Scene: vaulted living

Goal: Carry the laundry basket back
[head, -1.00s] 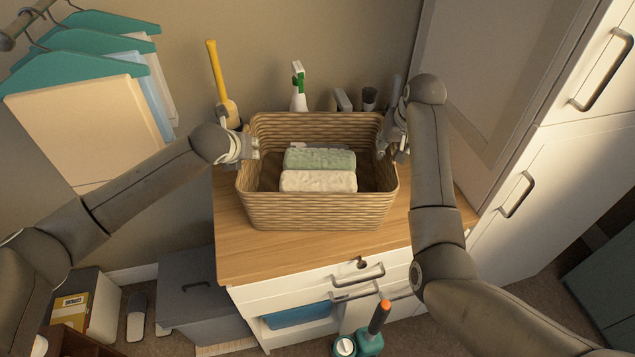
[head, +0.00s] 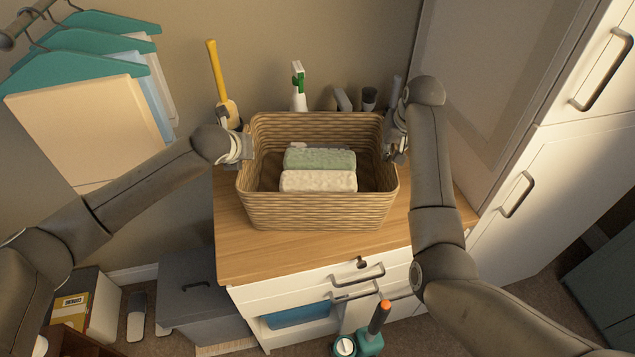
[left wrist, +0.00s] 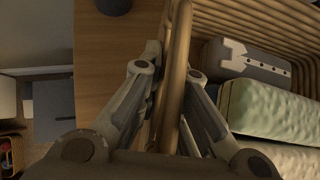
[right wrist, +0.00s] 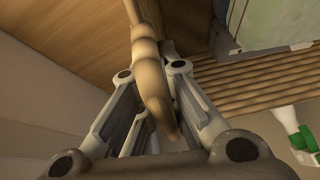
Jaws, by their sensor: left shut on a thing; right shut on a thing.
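The tan woven laundry basket (head: 318,211) stands upright on the wooden top of a white cabinet in the head view. Inside lie a green folded cloth (head: 320,159), a cream folded cloth (head: 318,181) and a grey item (left wrist: 248,62) that shows best in the left wrist view. My left gripper (head: 244,148) is shut on the basket's left rim, which runs between its fingers in the left wrist view (left wrist: 177,85). My right gripper (head: 396,150) is shut on the right rim, also between the fingers in the right wrist view (right wrist: 153,90).
The wooden counter (head: 290,251) is bare in front of the basket. Behind stand a yellow-handled brush (head: 217,75), a spray bottle (head: 298,88) and a dark cup (head: 369,97). A tall white cabinet (head: 560,150) is on the right; clothes hang at the left.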

